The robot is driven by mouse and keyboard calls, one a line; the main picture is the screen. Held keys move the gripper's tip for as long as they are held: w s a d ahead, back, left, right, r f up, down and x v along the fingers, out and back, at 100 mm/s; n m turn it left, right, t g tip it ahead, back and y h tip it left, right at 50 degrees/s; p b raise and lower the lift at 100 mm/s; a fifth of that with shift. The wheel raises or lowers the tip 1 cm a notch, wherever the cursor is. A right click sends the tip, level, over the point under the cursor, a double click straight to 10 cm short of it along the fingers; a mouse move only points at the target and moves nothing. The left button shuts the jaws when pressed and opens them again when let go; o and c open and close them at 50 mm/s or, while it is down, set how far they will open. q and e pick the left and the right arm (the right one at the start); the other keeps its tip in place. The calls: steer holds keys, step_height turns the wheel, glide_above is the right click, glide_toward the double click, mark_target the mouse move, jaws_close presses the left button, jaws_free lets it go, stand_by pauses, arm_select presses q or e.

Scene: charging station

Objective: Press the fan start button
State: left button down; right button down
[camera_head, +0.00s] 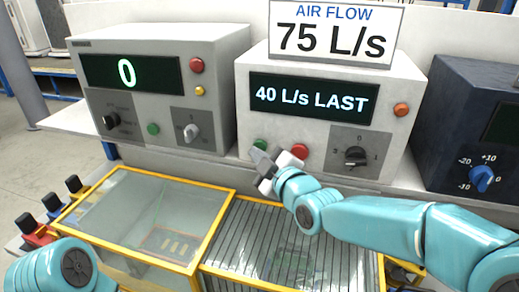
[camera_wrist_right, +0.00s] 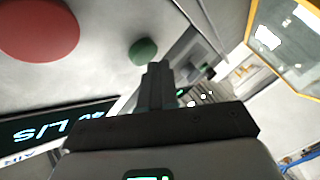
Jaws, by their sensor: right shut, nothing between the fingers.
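In the right wrist view the closed fingers (camera_wrist_right: 157,70) point toward the green button (camera_wrist_right: 142,50); the red button (camera_wrist_right: 38,28) shows at upper left. I cannot tell whether the fingertips touch the green button. My left gripper is out of view.
A second white box (camera_head: 150,90) on the left shows "0" and has its own green button (camera_head: 153,129). A dark box (camera_head: 470,130) with a blue knob stands at right. Yellow-framed bays (camera_head: 228,215) lie below the shelf.

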stand_by(0.3)
steer(key=shift+w+d, duration=0.15)
steer(key=shift+w, duration=0.3)
stand_by(0.3)
steer(key=shift+s+a+b, duration=0.25)
steer(key=shift+s+b, duration=0.5)
steer(key=shift+b, duration=0.15)
